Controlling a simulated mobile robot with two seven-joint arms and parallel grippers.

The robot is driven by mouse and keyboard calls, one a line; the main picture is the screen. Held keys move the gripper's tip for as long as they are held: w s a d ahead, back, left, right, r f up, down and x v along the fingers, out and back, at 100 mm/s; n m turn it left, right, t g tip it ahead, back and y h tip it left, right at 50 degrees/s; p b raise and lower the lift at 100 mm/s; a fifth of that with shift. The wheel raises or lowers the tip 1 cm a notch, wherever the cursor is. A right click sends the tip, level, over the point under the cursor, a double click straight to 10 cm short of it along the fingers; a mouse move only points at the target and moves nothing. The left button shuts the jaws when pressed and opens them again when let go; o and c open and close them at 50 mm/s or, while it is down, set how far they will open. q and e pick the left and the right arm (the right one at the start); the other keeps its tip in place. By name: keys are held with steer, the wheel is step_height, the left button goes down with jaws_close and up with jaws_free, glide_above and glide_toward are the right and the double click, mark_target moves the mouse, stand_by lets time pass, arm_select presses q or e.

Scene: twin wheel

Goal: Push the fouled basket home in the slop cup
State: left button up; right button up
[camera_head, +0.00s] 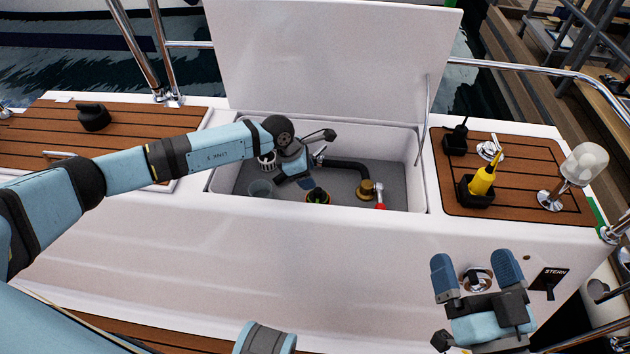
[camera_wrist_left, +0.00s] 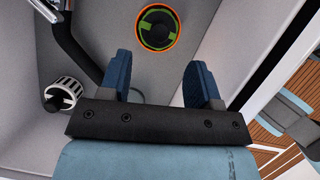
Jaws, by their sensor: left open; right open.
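My left gripper (camera_head: 302,172) is open inside the locker; in the left wrist view (camera_wrist_left: 158,62) its fingers stand apart with nothing between them. A clear cup (camera_head: 260,188) stands on the locker floor, left of the gripper; in the wrist view only a faint rim arc shows by a finger. A white slotted basket-like piece with a black knob (camera_wrist_left: 63,95) is near the far wall, and partly behind my arm in the head view (camera_head: 266,161). An orange-rimmed dark round opening with green strips (camera_wrist_left: 157,28) lies ahead. I cannot tell which piece is fouled. My right gripper (camera_head: 477,262) is open, empty, outside the locker.
The locker's raised lid (camera_head: 330,60) stands behind. A black hose (camera_head: 350,167), a brass fitting (camera_head: 370,188) and a red handle (camera_head: 380,206) occupy the locker's right part. A yellow handheld item (camera_head: 483,180) and a lamp (camera_head: 585,165) stand on the right deck.

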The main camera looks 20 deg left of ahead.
arm_select(q)
steer(key=shift+p+v, duration=0.5)
steer(key=shift+v, duration=2.45)
arm_select(e)
steer(key=shift+w+d+f+g+h, duration=0.15)
steer(key=shift+f+g+h, duration=0.1)
steer(key=shift+f, duration=0.3)
steer(key=shift+s+d+f+g+h, duration=0.1)
steer(key=shift+d+f+g+h, duration=0.1)
steer(key=shift+f, duration=0.3)
steer(key=shift+w+d+f+g+h, duration=0.15)
steer(key=shift+f+g, duration=0.1)
steer(key=shift+f, duration=0.3)
steer(key=shift+s, duration=0.1)
